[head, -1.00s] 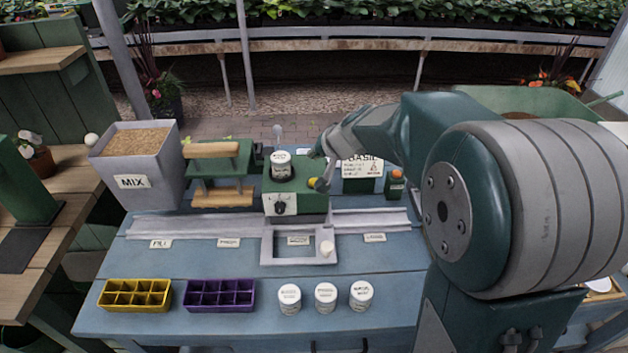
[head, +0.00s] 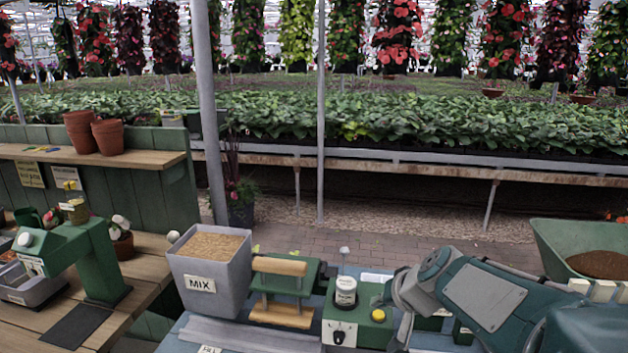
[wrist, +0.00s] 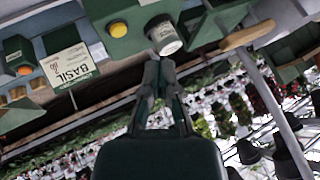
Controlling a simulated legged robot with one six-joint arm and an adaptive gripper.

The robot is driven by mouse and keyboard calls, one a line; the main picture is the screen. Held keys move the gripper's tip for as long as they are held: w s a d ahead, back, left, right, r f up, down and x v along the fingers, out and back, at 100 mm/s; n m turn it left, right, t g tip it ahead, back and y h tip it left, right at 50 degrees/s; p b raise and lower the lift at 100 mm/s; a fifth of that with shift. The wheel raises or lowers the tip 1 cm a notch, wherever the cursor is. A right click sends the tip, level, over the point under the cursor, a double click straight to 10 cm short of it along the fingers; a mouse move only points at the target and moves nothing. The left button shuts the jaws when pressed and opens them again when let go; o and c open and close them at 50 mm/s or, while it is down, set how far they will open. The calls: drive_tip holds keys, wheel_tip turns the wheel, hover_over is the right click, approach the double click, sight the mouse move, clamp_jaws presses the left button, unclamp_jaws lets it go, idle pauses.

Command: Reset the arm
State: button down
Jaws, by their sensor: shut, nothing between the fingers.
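My arm (head: 485,297) reaches in from the lower right of the head view, with its wrist beside the green machine. My gripper (wrist: 158,68) is shut and empty in the wrist view, its fingertips together just below the white jar in the picture. I cannot tell the exact gap between them. The green machine (head: 343,319) carries the white lidded jar (head: 345,291) and a yellow button (head: 378,315). The jar (wrist: 164,35) and the yellow button (wrist: 118,29) also show in the wrist view. My fingers are not clear in the head view.
A grey MIX bin (head: 209,272) and a green stand with wooden bars (head: 280,290) stand left of the machine. A BASIL sign (wrist: 68,65) and an orange button (wrist: 25,70) are near the gripper. A wheelbarrow (head: 572,249) stands at right, beyond the table.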

drive_tip(key=s+d+n+h, duration=0.1)
drive_tip(key=s+h, duration=0.1)
drive_tip(key=s, duration=0.9)
drive_tip(key=s+d+n+g+h, duration=0.1)
drive_tip(key=s, duration=1)
drive_tip(key=shift+d+g+h, duration=0.25)
drive_tip(key=shift+g+h, duration=0.05)
drive_tip(key=shift+h, duration=0.1)
